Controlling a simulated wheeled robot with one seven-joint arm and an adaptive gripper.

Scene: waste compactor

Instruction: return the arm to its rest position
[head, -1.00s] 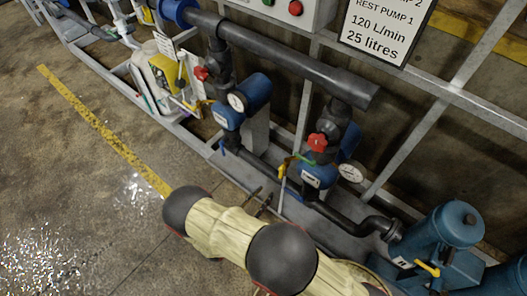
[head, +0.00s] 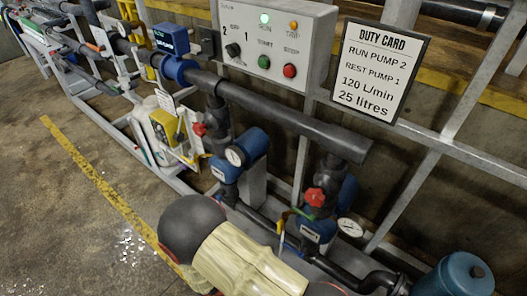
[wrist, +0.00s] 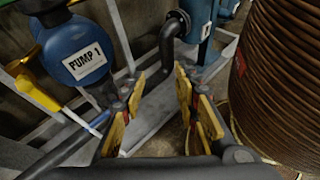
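My gripper (wrist: 158,105) shows in the wrist view with its two yellow-padded fingers apart and nothing between them. It hangs over the grey skid frame, to the right of the blue pump labelled PUMP 1 (wrist: 88,62). In the head view my arm, with dark round joints and a cream cover, crosses the bottom middle. The gripper itself is hidden or out of the picture there.
A pump skid fills the head view, with a control box (head: 275,45), a duty card (head: 382,68), red valve handles (head: 315,197) and a blue canister (head: 455,275). A brown ribbed drum (wrist: 280,85) stands close on the gripper's right. Open floor (head: 60,215) lies left of the yellow line (head: 95,180).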

